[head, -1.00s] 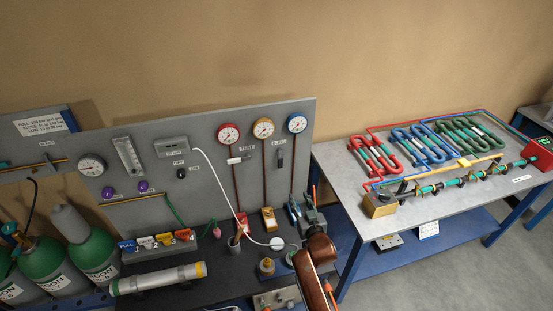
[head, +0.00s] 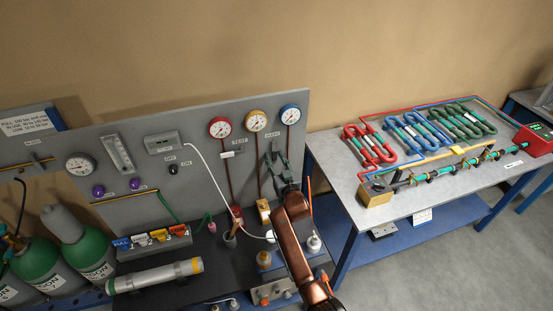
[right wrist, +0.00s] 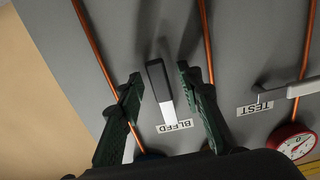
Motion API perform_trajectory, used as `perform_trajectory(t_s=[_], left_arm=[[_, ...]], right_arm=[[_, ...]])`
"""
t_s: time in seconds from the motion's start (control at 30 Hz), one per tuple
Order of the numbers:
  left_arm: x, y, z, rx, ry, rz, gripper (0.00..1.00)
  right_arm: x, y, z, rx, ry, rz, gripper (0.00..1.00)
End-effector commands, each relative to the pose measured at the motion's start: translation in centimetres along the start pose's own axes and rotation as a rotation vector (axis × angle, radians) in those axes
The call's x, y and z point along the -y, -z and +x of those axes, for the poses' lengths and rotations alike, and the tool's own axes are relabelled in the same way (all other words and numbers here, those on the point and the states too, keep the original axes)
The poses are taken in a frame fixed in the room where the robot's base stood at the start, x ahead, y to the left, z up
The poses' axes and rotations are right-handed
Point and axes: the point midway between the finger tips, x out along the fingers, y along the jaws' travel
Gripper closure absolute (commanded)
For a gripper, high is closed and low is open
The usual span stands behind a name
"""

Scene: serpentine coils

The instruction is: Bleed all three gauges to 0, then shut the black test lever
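Three gauges sit along the top of the grey panel: red-rimmed (head: 220,127), yellow-rimmed (head: 256,120) and blue-rimmed (head: 290,113). Their needles are too small to read surely. The test lever (head: 230,155) lies sideways below the red gauge; it also shows at the right of the right wrist view (right wrist: 301,88). My right gripper (head: 279,153) is at the panel below the yellow and blue gauges. In the right wrist view its open fingers (right wrist: 159,74) stand either side of the bleed lever (right wrist: 156,80), with gaps visible. My left gripper is out of view.
Copper pipes (right wrist: 95,46) run along the panel beside the bleed lever. A table with coloured coils (head: 370,144) is at the right.

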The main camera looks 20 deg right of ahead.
Motion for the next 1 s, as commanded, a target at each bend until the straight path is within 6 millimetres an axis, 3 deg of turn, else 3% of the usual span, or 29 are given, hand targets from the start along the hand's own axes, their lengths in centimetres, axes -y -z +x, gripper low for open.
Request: perform_trajectory(t_s=[0.17,0.63,1.0], left_arm=[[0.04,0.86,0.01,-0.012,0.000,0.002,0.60],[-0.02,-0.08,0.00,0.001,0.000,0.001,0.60],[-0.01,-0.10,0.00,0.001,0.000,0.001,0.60]], right_arm=[[-0.12,-0.02,-0.05,0.000,-0.001,0.000,0.67],[-0.20,-0.03,-0.10,0.001,-0.003,0.000,1.00],[-0.18,-0.04,-0.10,0.001,-0.002,0.000,1.00]])
